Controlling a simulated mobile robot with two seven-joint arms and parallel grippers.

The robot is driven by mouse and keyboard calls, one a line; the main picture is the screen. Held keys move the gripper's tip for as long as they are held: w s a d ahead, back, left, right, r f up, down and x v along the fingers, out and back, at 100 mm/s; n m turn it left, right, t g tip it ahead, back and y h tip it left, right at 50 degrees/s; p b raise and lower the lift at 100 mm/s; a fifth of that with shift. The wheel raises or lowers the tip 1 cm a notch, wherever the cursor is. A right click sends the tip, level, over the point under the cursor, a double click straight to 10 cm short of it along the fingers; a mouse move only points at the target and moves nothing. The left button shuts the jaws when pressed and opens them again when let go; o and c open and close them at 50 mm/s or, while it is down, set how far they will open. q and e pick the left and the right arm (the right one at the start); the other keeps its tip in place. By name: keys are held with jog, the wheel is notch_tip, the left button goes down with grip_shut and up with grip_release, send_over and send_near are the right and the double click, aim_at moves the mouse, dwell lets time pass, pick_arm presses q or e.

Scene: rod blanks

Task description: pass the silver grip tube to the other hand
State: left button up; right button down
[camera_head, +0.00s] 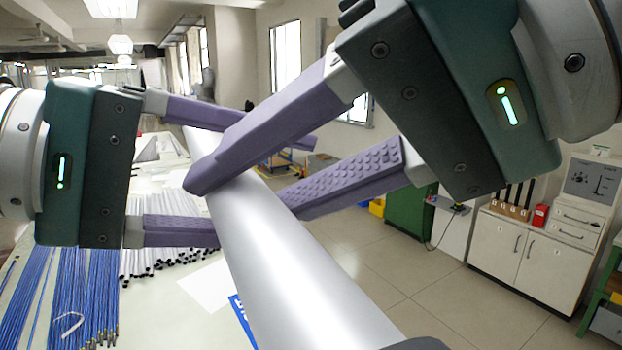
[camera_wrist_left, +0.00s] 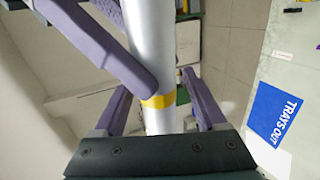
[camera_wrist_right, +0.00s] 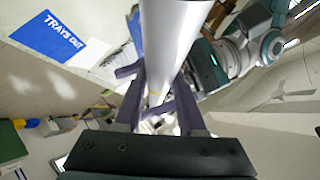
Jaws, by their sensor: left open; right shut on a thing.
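The silver grip tube (camera_head: 275,265) is a thick, smooth cylinder held up in the air, slanting from the table side toward me. My right gripper (camera_head: 243,195) comes in from the right and is shut on the tube, with one purple finger across its near face. My left gripper (camera_head: 265,190) comes in from the left and is open, its fingers crossing near the right one's. In the left wrist view the tube (camera_wrist_left: 152,40), with a yellow band (camera_wrist_left: 158,101), passes between the left fingers with gaps at both sides. The tube (camera_wrist_right: 172,40) also fills the right wrist view's middle.
The table below holds blue rods (camera_head: 75,290), white rods with dark ends (camera_head: 150,262) and a white sheet (camera_head: 207,285). A blue "TRAYS OUT" sign (camera_wrist_right: 47,38) lies there.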

pick_arm(q)
grip_shut()
dwell(0.5)
pick_arm(e)
jog(key=shift+c, duration=2.1)
grip_release()
jog(key=v, duration=1.2)
jog(key=w+d+f+t+h, duration=0.1)
jog(key=d+f+h, duration=0.1)
jog(key=f, duration=0.6)
jog(key=w+d+f+t+h, duration=0.1)
jog(key=d+f+h, duration=0.15)
jog(key=f, duration=0.55)
jog(key=s+d+f+g+h, duration=0.3)
jog(key=s+d+f+h, duration=0.3)
jog(key=s+d+f, duration=0.3)
notch_tip(320, 180, down, 4)
jog(key=s, duration=0.3)
jog(key=shift+r+m, duration=0.15)
jog(key=shift+m, duration=0.25)
